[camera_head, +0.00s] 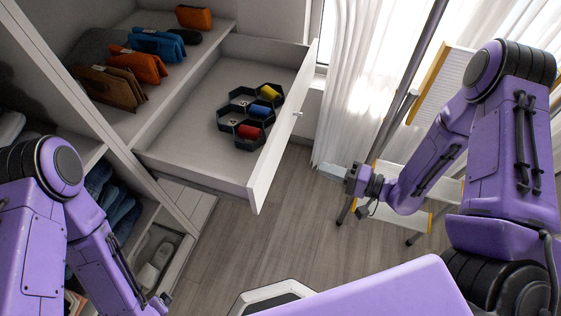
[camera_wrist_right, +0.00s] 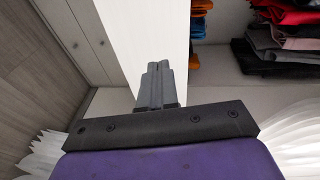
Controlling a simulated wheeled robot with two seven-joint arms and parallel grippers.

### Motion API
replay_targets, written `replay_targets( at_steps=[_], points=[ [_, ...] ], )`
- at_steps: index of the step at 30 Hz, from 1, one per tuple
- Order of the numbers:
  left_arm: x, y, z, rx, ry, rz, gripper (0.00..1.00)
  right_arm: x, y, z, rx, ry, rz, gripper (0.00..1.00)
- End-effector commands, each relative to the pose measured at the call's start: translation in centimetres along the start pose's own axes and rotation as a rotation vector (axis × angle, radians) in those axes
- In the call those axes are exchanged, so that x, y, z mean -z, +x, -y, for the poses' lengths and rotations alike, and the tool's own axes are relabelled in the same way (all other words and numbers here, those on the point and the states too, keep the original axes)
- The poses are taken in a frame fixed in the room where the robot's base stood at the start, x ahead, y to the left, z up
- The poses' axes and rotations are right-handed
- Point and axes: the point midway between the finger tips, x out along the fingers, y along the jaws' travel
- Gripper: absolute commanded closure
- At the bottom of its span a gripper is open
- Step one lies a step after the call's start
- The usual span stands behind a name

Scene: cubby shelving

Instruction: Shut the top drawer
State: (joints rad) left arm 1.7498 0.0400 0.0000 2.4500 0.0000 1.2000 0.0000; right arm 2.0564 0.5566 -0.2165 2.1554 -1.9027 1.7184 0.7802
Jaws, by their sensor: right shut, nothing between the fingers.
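The top drawer (camera_head: 190,154) is pulled well out of the white shelving. Its white front panel (camera_head: 283,126) faces right and carries a small knob (camera_head: 298,114). Inside lies a dark hexagonal organizer (camera_head: 224,125) with yellow, blue and red rolled items. My right gripper (camera_head: 332,172) is to the right of the front panel, apart from it in the head view. In the right wrist view its fingers (camera_wrist_right: 158,84) are together and empty, with a bright white panel (camera_wrist_right: 143,35) behind them. My left arm comes in at the lower left; its gripper is out of frame.
Bags in brown, orange and blue stand on the shelf (camera_head: 152,112) left of the drawer. A stepladder (camera_head: 443,88) stands at the right by white curtains (camera_head: 355,75). The wood floor (camera_head: 240,240) below the drawer is clear. Folded clothes (camera_wrist_right: 283,38) show in the right wrist view.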

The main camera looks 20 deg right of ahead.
Motion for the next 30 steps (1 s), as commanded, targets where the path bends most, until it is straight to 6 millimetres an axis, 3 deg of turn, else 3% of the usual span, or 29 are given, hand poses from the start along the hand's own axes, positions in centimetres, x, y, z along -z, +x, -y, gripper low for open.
replay_targets(
  at_steps=[5,8,24,30],
  points=[
    [-0.3,0.7,-0.1,0.0,0.0,0.0,0.0,-0.6,-1.2,1.6,0.119,0.064,0.133,1.0],
    [-0.3,0.7,-0.1,0.0,0.0,0.0,0.0,-0.9,-0.9,1.9,0.131,0.072,0.156,1.0],
    [-0.2,0.4,0.0,0.0,0.0,0.0,0.0,-2.7,9.7,3.4,0.128,0.07,0.16,1.0],
    [-0.1,0.3,0.0,0.0,0.0,0.0,0.0,-3.0,11.9,3.6,0.128,0.07,0.158,1.0]
  ],
)
